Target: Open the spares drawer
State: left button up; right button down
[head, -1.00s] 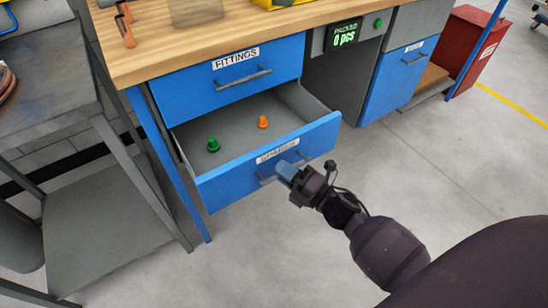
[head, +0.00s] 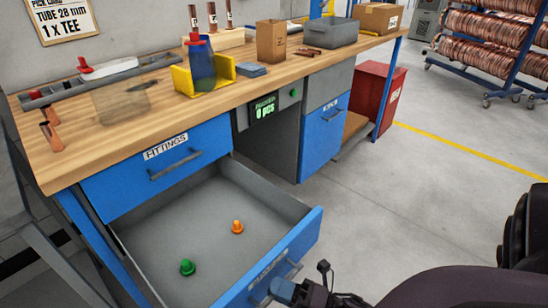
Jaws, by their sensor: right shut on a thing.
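The spares drawer (head: 312,232) is the lower blue drawer under the workbench, below the drawer labelled FITTINGS (head: 183,161). It stands pulled out, with its grey inside showing. A green piece (head: 187,267) and an orange piece (head: 237,227) stand apart on its floor. My right gripper (head: 282,291) is shut on the drawer's handle (head: 293,270) at the front, near the bottom edge of the head view. The label on the front is steeply angled and hard to read. My left gripper is not in view.
The wooden benchtop (head: 160,120) carries a yellow holder (head: 230,70), a cardboard box (head: 271,42) and a grey bin (head: 333,32). A blue cupboard (head: 322,138) and a red cabinet (head: 372,100) stand to the right. The floor (head: 400,200) right of the drawer is clear.

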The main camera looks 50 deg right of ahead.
jog(key=c, duration=1.5)
grip_release()
jog(key=shift+o, duration=0.2)
jog(key=shift+s, duration=0.1)
jog(key=v, duration=1)
jog(key=shift+s+d+p, duration=0.2)
jog(key=shift+s+p, duration=0.1)
jog(key=shift+p, duration=0.05)
jog(key=shift+f, duration=0.1)
